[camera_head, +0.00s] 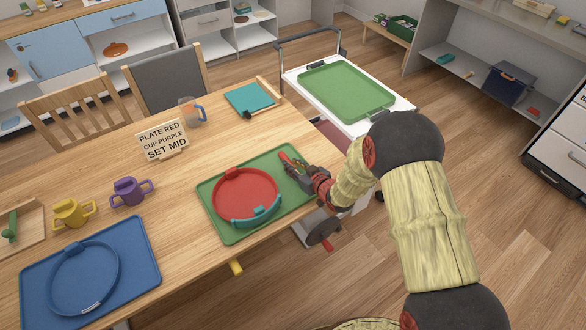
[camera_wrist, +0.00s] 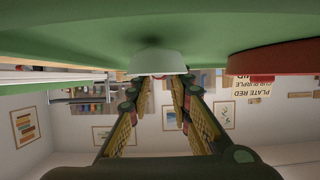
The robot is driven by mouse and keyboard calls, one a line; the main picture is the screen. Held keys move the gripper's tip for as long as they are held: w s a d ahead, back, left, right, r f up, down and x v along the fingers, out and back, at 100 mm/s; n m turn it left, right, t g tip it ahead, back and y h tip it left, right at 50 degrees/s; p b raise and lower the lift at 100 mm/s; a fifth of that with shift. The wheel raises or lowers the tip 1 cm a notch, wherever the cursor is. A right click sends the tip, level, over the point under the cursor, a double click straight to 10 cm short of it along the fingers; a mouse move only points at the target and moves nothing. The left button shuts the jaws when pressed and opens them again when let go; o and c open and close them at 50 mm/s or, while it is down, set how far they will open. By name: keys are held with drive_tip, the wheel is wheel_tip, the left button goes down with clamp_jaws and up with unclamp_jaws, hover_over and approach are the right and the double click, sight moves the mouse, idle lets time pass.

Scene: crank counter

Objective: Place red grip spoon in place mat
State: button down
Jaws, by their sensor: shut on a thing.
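The green place mat (camera_head: 225,226) lies on the wooden table near its right corner. A red plate (camera_head: 245,192) with a teal rim piece (camera_head: 256,215) sits on it; the plate's red edge also shows in the wrist view (camera_wrist: 275,58). My gripper (camera_head: 303,169) is low over the mat's right part, beside the plate. In the wrist view, my gripper (camera_wrist: 165,92) is shut on the red grip spoon. A pale rounded part (camera_wrist: 160,62) of the spoon shows close to the green mat surface. The fingers hide most of the grip; I cannot tell whether the spoon touches the mat.
A sign (camera_head: 162,139) reads "PLATE RED CUP PURPLE SET MID". A purple cup (camera_head: 131,191), yellow cup (camera_head: 73,213), blue mat (camera_head: 140,262) and clear cup (camera_head: 192,112) stand left and behind. A trolley with a green tray (camera_head: 345,90) stands beyond the table's right corner.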

drive_tip(key=shift+f, duration=0.15)
drive_tip(key=c, duration=2.1)
unclamp_jaws()
drive_tip(key=shift+f, duration=0.1)
drive_tip(key=o, duration=0.4)
drive_tip(key=shift+o, duration=0.4)
